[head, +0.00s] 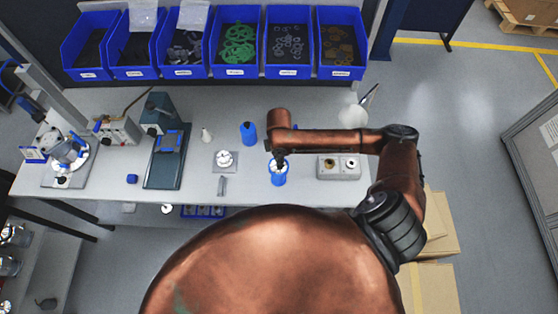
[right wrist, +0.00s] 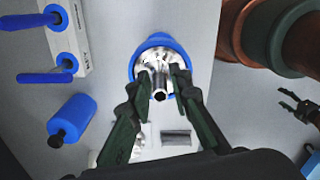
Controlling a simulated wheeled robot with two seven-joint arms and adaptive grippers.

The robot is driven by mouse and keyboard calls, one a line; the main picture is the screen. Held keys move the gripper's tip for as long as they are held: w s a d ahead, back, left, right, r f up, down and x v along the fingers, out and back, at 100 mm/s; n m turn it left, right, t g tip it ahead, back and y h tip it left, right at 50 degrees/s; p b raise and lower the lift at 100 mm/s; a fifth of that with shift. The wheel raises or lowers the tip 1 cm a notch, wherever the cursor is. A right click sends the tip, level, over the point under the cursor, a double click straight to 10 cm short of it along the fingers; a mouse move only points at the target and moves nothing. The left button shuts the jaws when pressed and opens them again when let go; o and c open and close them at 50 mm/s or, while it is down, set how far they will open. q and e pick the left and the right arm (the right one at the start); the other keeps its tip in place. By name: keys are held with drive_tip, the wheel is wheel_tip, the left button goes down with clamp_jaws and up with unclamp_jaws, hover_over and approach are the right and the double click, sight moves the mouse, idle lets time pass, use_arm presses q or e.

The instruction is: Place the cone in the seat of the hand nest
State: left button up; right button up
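A blue round holder (head: 278,180) stands on the bench in the head view, with a silvery metal part in it. In the right wrist view the blue rim (right wrist: 158,40) surrounds this part, and a narrow tube end (right wrist: 160,93) points at the camera. I cannot tell for sure whether this part is the cone. My right gripper (right wrist: 164,73) has a finger on each side of it; whether they touch it is unclear. A grey plate (head: 219,167) with a pale metal part (head: 225,158) lies left of the holder. My left gripper (right wrist: 288,102) shows at the right wrist view's edge, apparently open and empty.
A blue bottle (head: 248,133) stands behind and left of the holder. A small grey block (head: 221,187) lies near the front. Blue bins (head: 238,70) line the back.

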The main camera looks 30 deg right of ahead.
drive_tip(key=shift+o, duration=0.9)
drive_tip(key=shift+r, duration=0.1)
drive_tip(key=shift+r, duration=0.35)
wheel_tip(320, 180, up, 11)
drive_tip(key=b, duration=0.1)
drive_tip(key=shift+r+b, duration=0.2)
drive_tip(key=shift+b, duration=0.15)
drive_tip(key=shift+s+a+f, duration=0.1)
